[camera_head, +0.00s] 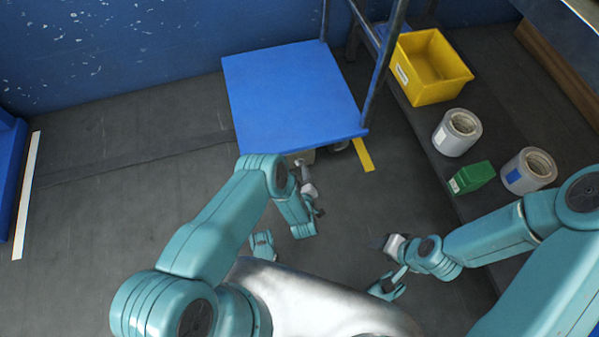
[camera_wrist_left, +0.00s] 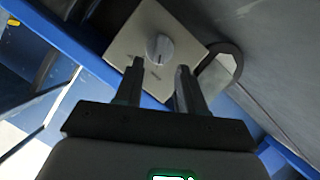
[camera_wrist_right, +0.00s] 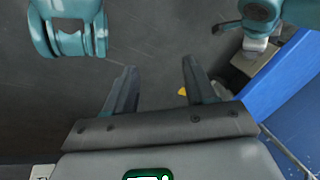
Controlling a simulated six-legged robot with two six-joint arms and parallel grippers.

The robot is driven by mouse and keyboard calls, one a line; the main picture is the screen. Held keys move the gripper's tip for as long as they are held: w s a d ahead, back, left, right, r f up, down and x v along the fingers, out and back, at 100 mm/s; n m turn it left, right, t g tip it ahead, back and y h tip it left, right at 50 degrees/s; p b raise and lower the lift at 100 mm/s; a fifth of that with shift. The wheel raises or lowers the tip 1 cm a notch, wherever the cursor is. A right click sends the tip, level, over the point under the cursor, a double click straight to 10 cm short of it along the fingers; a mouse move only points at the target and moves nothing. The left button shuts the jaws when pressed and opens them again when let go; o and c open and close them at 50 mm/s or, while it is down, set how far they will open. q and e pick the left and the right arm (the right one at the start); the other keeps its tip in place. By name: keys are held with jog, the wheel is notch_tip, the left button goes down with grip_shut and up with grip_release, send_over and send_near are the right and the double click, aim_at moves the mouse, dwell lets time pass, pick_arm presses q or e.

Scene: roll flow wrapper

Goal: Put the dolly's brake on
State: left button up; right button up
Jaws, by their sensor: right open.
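The dolly (camera_head: 290,95) is a flat blue deck with a dark upright frame at its right. A beige box (camera_head: 304,157) sits under its front edge. In the left wrist view, the box's beige plate (camera_wrist_left: 132,42) carries a round silver knob (camera_wrist_left: 160,47) with small markings beside it. My left gripper (camera_wrist_left: 160,72) is open, its two fingers pointing at the plate on either side below the knob. I cannot tell whether they touch anything. My right gripper (camera_wrist_right: 158,68) is open and empty over the floor, away from the dolly.
A low shelf at the right holds a yellow bin (camera_head: 430,68), a green box (camera_head: 471,178) and two film rolls (camera_head: 457,133). A yellow floor mark (camera_head: 363,154) lies beside the dolly. A blue wall (camera_head: 150,60) stands behind. Floor at the left is clear.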

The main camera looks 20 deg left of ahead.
pick_arm(q)
jog(key=b+x, duration=0.1)
jog(key=x, duration=0.2)
jog(key=shift+w, duration=0.2)
pick_arm(e)
jog(key=shift+w+d+f+t, duration=0.1)
jog(key=shift+w+f+t, duration=0.2)
jog(key=shift+w+f, duration=0.45)
jog(key=shift+s+f, duration=0.1)
pick_arm(q)
grip_shut()
jog(key=shift+m, duration=0.3)
jog(key=m+g+y, duration=0.1)
jog(key=m, duration=0.1)
jog(key=d+m+g+y, duration=0.1)
jog(key=m+y, duration=0.1)
jog(key=m, duration=0.1)
jog(key=w+m+g+y, duration=0.1)
jog(key=m, duration=0.1)
jog(key=shift+w+d+y+b, duration=0.1)
jog(key=shift+d+y+b, duration=0.15)
jog(key=shift+y+b, duration=0.05)
pick_arm(e)
jog(key=shift+w+f, duration=0.2)
jog(key=shift+f, duration=0.05)
pick_arm(q)
jog(key=shift+m, duration=0.4)
